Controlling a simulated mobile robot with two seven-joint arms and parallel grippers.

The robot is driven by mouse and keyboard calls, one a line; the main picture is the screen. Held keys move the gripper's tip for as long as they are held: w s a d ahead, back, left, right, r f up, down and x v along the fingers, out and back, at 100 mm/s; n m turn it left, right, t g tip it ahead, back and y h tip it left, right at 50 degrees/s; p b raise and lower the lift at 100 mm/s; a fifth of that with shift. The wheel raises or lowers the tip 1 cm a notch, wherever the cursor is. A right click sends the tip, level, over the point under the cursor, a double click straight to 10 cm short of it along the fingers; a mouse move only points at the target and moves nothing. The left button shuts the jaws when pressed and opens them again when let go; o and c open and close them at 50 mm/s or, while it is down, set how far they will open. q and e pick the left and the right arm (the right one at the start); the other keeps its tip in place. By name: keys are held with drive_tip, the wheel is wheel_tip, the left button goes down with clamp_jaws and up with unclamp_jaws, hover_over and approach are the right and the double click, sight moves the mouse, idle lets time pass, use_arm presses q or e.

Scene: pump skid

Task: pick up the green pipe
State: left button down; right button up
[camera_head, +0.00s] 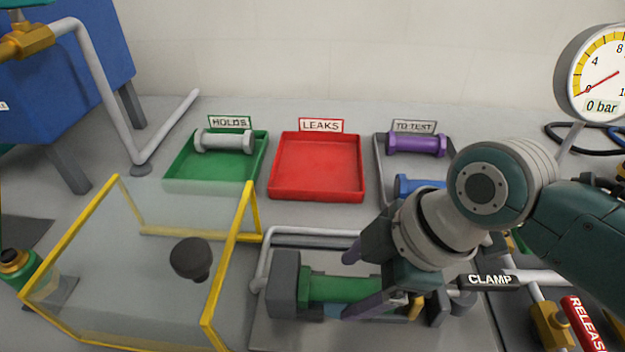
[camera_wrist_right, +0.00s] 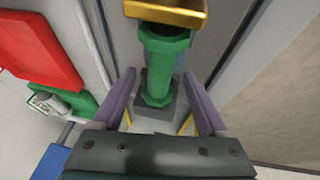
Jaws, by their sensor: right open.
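The green pipe (camera_head: 345,289) lies level in the clamp fixture on the bench, its left end against a dark grey block (camera_head: 284,284). Its right part is partly hidden behind my right gripper. My right gripper (camera_head: 356,279) is open, with one purple finger on the far side of the pipe and one on the near side. In the right wrist view, the green pipe (camera_wrist_right: 160,65) shows between and beyond the two spread fingers (camera_wrist_right: 160,80). I cannot tell whether they touch it. My left gripper is not in view.
A green HOLDS tray (camera_head: 178,172) contains a grey pipe (camera_head: 224,140). The red LEAKS tray (camera_head: 317,168) is empty. The TO TEST tray (camera_head: 381,170) holds a purple pipe (camera_head: 416,144) and a blue one (camera_head: 418,185). A yellow-framed clear guard (camera_head: 250,210) stands left of the fixture.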

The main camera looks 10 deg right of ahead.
drive_tip(key=shift+x, duration=0.95)
drive_tip(key=shift+c, duration=0.3)
clamp_jaws()
